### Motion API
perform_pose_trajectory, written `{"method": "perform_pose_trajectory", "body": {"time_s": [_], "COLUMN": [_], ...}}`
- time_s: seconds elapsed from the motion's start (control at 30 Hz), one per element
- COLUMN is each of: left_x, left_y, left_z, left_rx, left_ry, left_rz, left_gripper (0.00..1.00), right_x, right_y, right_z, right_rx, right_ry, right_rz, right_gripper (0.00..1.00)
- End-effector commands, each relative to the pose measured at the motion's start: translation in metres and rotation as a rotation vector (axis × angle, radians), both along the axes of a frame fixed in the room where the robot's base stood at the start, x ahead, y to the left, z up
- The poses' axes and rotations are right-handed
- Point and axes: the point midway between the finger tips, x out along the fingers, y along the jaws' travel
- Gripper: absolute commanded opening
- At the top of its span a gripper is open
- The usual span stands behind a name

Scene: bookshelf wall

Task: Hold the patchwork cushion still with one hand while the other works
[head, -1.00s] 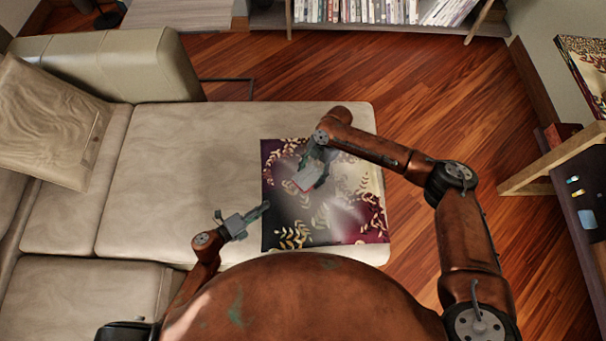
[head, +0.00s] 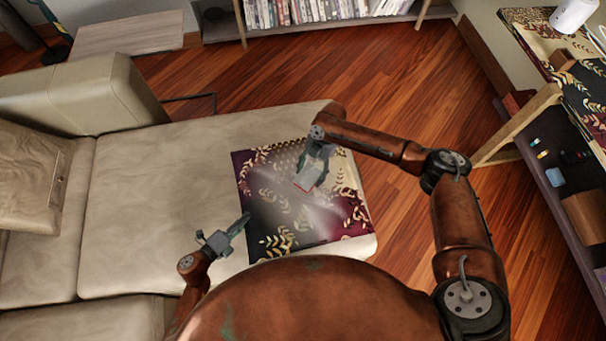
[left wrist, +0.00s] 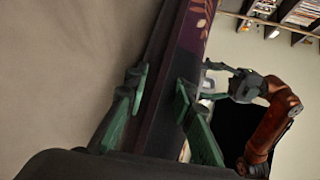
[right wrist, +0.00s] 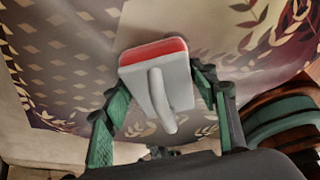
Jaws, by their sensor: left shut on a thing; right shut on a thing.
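The patchwork cushion (head: 345,200) lies flat on the front end of the sofa seat, with dark, maroon and cream patches, gold leaf prints and a hazy pale area. My left gripper (head: 244,222) is at its left edge; in the left wrist view its fingers (left wrist: 160,100) stand either side of the cushion's dark edge (left wrist: 168,62). My right gripper (head: 312,170) is over the cushion's upper middle, shut on a pale brush-like tool (head: 308,182) with a red rim. In the right wrist view the tool (right wrist: 150,82) is against or just above the cloth; its underside is hidden.
The beige sofa (head: 150,190) extends left, with a plain cushion (head: 30,180) on it. A shelf of books (head: 320,12) is at the back, and a low table (head: 125,32) at back left. A shelving unit (head: 560,130) stands right. Wooden floor (head: 400,110) lies between.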

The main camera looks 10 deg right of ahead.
Motion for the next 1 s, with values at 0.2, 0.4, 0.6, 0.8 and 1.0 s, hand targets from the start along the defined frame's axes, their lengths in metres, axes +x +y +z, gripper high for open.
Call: {"method": "perform_pose_trajectory", "body": {"time_s": [0.2, 0.4, 0.6, 0.8, 1.0], "left_x": [0.000, 0.000, 0.000, 0.000, 0.000], "left_y": [0.001, 0.001, 0.001, 0.001, 0.001], "left_z": [0.000, 0.000, 0.000, 0.000, 0.000], "left_rx": [0.001, 0.001, 0.001, 0.001, 0.001], "left_ry": [0.000, 0.000, 0.000, 0.000, 0.000], "left_rz": [0.001, 0.001, 0.001, 0.001, 0.001], "left_gripper": [0.00, 0.00, 0.00, 0.00, 0.00], "right_x": [0.001, 0.004, 0.024, 0.034, 0.032], "right_y": [-0.022, -0.038, -0.034, -0.026, -0.007], "right_z": [-0.003, -0.004, -0.004, -0.004, -0.002], "right_rx": [-0.003, -0.002, -0.002, -0.001, 0.000], "right_ry": [0.001, 0.001, 0.000, 0.001, 0.000], "right_rz": [-0.002, -0.002, -0.004, 0.000, 0.001], "right_gripper": [0.28, 0.28, 0.28, 0.28, 0.28]}}
